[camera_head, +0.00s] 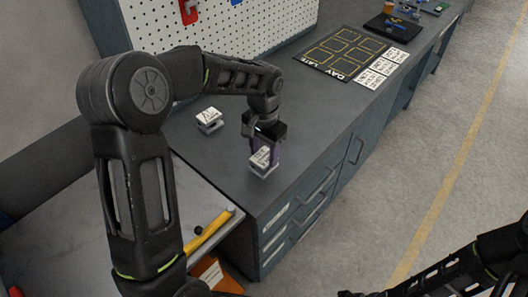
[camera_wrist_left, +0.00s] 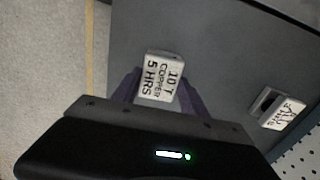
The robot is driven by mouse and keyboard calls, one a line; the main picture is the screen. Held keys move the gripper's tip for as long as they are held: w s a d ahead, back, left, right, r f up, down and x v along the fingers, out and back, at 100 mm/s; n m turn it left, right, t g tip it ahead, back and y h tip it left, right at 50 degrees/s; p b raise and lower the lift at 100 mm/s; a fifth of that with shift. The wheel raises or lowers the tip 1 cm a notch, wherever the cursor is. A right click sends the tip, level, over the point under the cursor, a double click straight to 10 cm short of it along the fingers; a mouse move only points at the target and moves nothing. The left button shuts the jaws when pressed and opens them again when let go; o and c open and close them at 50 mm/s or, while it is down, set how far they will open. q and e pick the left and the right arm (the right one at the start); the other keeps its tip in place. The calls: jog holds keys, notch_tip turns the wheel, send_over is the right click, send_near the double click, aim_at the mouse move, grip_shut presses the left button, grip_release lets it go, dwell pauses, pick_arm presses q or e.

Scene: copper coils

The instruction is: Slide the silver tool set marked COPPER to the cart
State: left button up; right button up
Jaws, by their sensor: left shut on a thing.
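The silver tool set (camera_head: 262,162) has a white label on top and stands on the grey bench top near its front edge. In the left wrist view the tool set (camera_wrist_left: 161,76) reads "10T COPPER 5 HRS". My left gripper (camera_head: 263,160) points down with its purple fingers on either side of the tool set, shut on it; in the left wrist view the fingers (camera_wrist_left: 160,92) flank it. The cart seems to be the lower grey surface (camera_head: 75,225) at the left, beside the bench end, partly hidden by my left arm. My right gripper is not in view; only part of my right arm shows.
A second silver labelled set (camera_head: 209,120) stands behind on the bench, and it shows in the left wrist view (camera_wrist_left: 283,112). A yellow-handled bar (camera_head: 210,232) lies along the cart edge. A marked mat (camera_head: 342,52) and white label cards (camera_head: 382,68) lie farther along the bench. A pegboard (camera_head: 215,30) stands behind.

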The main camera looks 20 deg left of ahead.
pick_arm(q)
jog(key=c, duration=0.4)
jog(key=shift+s+a, duration=0.5)
jog(key=shift+s, duration=0.1)
jog(key=shift+c, duration=0.2)
jog(key=shift+s+a, duration=2.05)
jog(key=shift+s, duration=0.7)
jog(key=shift+s+a, duration=2)
jog(key=shift+s, duration=0.7)
jog(key=shift+s+a, duration=2.05)
jog(key=shift+s, duration=0.7)
jog(key=shift+s+a, duration=0.1)
jog(key=shift+s+a, duration=0.3)
jog(key=shift+s, duration=0.1)
jog(key=s+a, duration=0.4)
jog(key=s, duration=0.1)
jog(key=s+a, duration=0.3)
jog(key=s, duration=0.2)
jog(key=s+a, duration=0.4)
jog(key=s, duration=0.1)
jog(key=shift+s+a, duration=0.25)
jog(key=shift+a, duration=0.05)
jog(key=shift+s+a, duration=0.4)
jog(key=shift+s, duration=0.2)
jog(key=shift+b, duration=0.3)
